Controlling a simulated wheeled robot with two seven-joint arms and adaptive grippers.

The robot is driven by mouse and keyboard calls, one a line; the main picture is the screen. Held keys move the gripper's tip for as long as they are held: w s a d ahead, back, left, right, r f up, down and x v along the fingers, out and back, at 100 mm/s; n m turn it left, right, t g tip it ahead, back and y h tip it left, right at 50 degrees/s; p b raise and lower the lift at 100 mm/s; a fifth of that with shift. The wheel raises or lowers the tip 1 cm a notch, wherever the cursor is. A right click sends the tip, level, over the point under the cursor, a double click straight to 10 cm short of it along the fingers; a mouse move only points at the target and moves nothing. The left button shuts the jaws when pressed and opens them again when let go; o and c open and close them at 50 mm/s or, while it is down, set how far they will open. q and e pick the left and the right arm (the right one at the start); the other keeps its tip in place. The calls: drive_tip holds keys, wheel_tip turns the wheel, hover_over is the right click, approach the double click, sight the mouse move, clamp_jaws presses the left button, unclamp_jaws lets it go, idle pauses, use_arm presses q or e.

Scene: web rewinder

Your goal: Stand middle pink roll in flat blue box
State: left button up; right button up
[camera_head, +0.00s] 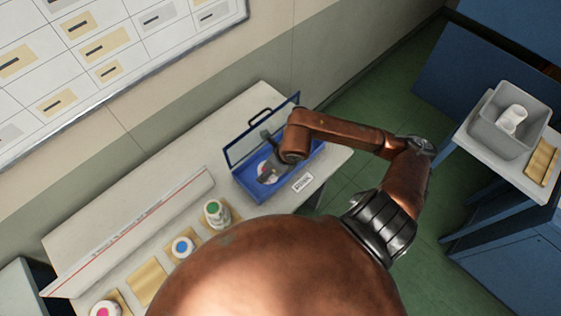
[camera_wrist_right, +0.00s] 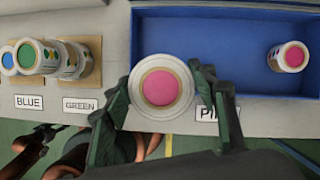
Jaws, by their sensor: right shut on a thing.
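My right gripper (camera_wrist_right: 165,105) is shut around a pink-cored white roll (camera_wrist_right: 160,88), whose round pink end faces the wrist camera. In the head view, this gripper (camera_head: 266,176) is over the left part of the flat blue box (camera_head: 250,190), with the roll (camera_head: 264,168) partly hidden by its fingers. I cannot tell whether the roll touches the box floor. Another pink roll (camera_wrist_right: 288,57) is inside the box near its right end; my arm hides it in the head view. A dark shape that looks like my left gripper (camera_wrist_right: 46,134) is low in the wrist view, its jaws unclear.
The box's clear lid (camera_head: 262,130) stands open at the back. Left of the box are a green roll (camera_head: 216,212), a blue roll (camera_head: 182,247) and a pink roll (camera_head: 105,309) on tan pads, with one bare pad (camera_head: 148,281). A grey bin (camera_head: 490,135) stands at right.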

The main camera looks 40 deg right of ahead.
drive_tip(key=shift+d+r+m+h, duration=0.1)
drive_tip(key=shift+d+m+h, duration=0.25)
drive_tip(key=shift+m, duration=0.45)
drive_tip(key=w+d+f, duration=0.2)
drive_tip(key=d+f, duration=0.1)
drive_tip(key=w+d+f+p, duration=0.1)
drive_tip(key=w+d+f, duration=0.1)
drive_tip(key=d, duration=0.2)
drive_tip(key=w+d+f, duration=0.2)
drive_tip(key=d+f, duration=0.1)
drive_tip(key=d, duration=0.1)
drive_tip(key=shift+w+d+f+p, duration=0.15)
drive_tip(key=shift+w+f+p, duration=0.05)
drive_tip(key=shift+f+p, duration=0.15)
drive_tip(key=shift+w+d+f, duration=0.25)
drive_tip(key=shift+d+f, duration=0.2)
drive_tip(key=shift+f, duration=0.15)
wheel_tip(320, 180, down, 2)
drive_tip(key=shift+f+p, duration=0.2)
drive_tip(key=shift+p, duration=0.1)
use_arm(q)
wheel_tip(320, 180, up, 2)
drive_tip(key=shift+s+d+r, duration=0.1)
drive_tip(key=shift+s+r, duration=0.05)
use_arm(e)
drive_tip(key=shift+f, duration=0.3)
drive_tip(key=o, duration=1.3)
drive_tip(key=shift+f, duration=0.1)
drive_tip(key=shift+c, duration=0.2)
